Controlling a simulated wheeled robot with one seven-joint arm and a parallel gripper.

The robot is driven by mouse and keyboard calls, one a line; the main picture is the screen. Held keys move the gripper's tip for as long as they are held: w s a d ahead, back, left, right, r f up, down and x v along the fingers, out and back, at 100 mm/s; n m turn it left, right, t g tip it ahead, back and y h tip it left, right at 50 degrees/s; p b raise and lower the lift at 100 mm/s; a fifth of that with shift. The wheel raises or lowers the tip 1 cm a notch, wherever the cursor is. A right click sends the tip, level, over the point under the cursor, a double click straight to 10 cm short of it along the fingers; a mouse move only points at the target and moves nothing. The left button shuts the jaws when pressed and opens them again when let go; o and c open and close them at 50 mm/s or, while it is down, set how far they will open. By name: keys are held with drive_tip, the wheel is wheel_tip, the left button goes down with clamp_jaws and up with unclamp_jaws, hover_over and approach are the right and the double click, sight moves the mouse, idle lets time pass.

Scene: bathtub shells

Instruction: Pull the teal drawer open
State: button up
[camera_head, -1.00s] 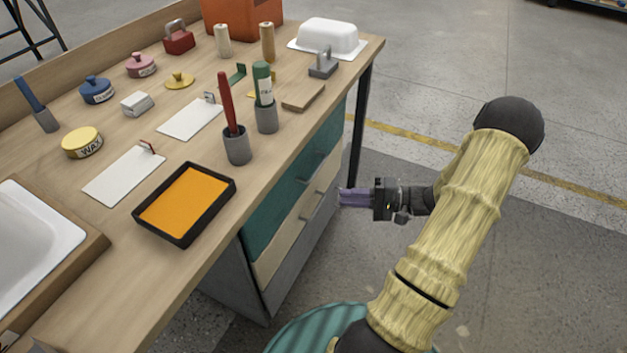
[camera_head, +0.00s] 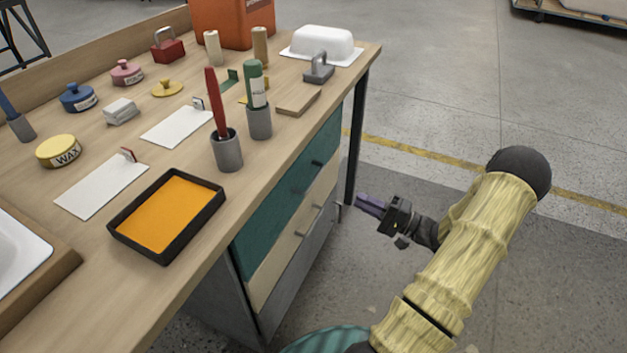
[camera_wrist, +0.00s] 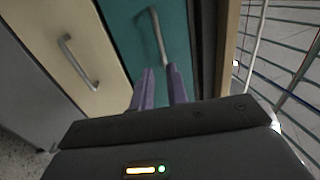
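The teal drawer (camera_head: 285,198) is the top front under the bench and looks shut. Its dark bar handle (camera_head: 316,165) sticks out from the front. In the wrist view the teal front (camera_wrist: 128,30) fills the upper middle, with its grey handle (camera_wrist: 153,35) just beyond the fingertips. My gripper (camera_head: 358,201) is to the right of the drawer front, apart from the handle in the head view. Its two purple fingers (camera_wrist: 159,72) stand apart with a gap between them, and nothing shows held. The handle's near end lines up with that gap; contact cannot be told.
A cream drawer (camera_head: 290,250) with its own handle (camera_head: 318,205) sits below the teal one. A dark bench leg (camera_head: 355,140) stands close to my gripper. The wooden benchtop (camera_head: 215,225) carries a black-rimmed orange tray (camera_head: 120,222) and several tools. Open floor lies to the right.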

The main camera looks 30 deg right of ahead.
sight(314, 178)
drive_tip(key=b+x, duration=0.3)
drive_tip(key=x, duration=1.1)
drive_tip(key=shift+w+a, duration=0.15)
drive_tip(key=shift+a, duration=0.15)
clamp_jaws()
